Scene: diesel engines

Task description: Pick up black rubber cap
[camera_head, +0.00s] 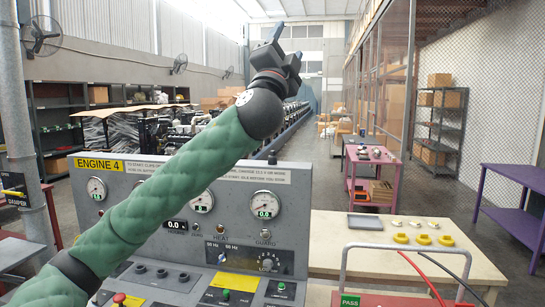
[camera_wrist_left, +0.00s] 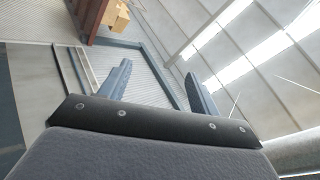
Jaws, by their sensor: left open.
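My left gripper (camera_head: 288,45) is raised high in the head view, above the engine control panel and pointing up, away from the worktop. In the left wrist view its two fingers (camera_wrist_left: 158,70) stand apart with nothing between them, so it is open and empty. I cannot pick out a black rubber cap for certain in either view. Several small dark round parts (camera_head: 162,272) sit on the lower ledge of the panel, too small to identify. My right gripper does not show.
The grey control panel (camera_head: 284,222) with gauges stands in front. To its right, a pale table (camera_head: 335,232) holds a grey tray (camera_head: 365,222), yellow rings (camera_head: 423,239) and small brass-coloured parts (camera_head: 416,224). A purple table (camera_head: 508,208) stands far right. Air around the gripper looks clear.

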